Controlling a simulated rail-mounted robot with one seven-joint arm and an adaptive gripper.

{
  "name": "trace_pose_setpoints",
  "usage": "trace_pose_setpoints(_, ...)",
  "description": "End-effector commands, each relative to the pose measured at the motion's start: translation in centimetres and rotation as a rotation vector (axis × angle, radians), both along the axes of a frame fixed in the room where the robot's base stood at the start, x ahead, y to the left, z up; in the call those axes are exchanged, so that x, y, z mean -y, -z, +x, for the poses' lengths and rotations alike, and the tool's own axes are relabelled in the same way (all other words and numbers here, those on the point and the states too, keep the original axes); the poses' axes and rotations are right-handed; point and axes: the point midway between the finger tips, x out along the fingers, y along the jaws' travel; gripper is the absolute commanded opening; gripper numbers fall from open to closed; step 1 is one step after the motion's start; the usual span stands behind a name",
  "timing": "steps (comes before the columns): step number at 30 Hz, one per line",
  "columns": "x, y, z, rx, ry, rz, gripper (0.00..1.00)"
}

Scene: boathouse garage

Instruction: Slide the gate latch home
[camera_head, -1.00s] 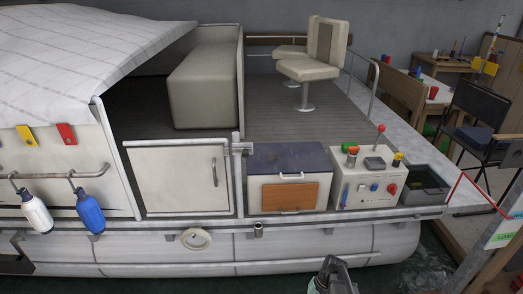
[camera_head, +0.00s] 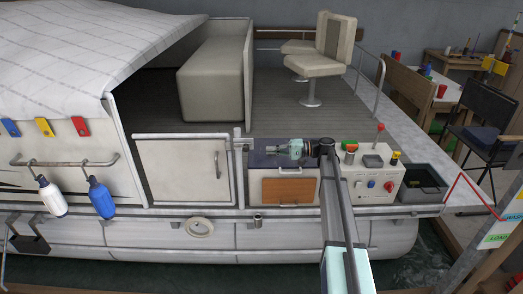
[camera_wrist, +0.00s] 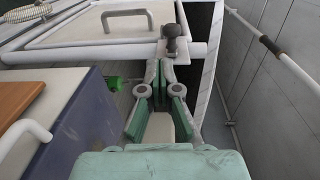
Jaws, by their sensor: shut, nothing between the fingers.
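The white gate (camera_head: 180,172) with its grab handle stands across the opening in the boat's side rail. The latch (camera_head: 240,146) is at the top of the gate's right edge, by the post; it is small in the head view. In the wrist view a dark round latch knob (camera_wrist: 176,30) sits on a plate at the gate's top rail, just beyond my fingertips. My gripper (camera_head: 268,149) reaches in from the right, over the blue-topped locker, pointing left at the latch. In the wrist view my gripper (camera_wrist: 160,68) is shut and empty. I cannot tell whether it touches the knob.
The blue-lidded locker (camera_head: 290,172) lies under my gripper. A control box (camera_head: 372,180) with a red-knobbed lever stands right of it. Deck seats (camera_head: 313,70) stand behind.

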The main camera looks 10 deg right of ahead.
Motion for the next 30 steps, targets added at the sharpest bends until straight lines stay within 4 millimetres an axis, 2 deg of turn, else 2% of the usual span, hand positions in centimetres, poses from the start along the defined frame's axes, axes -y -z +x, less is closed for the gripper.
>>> trace_pose_setpoints(4,-0.2,-1.3,-0.6,0.025,-0.028,0.058,0.00)
trace_pose_setpoints(13,-1.5,-1.3,-0.6,0.026,-0.035,0.056,0.00)
trace_pose_setpoints(30,-5.6,-1.2,0.3,0.025,-0.034,0.055,0.00)
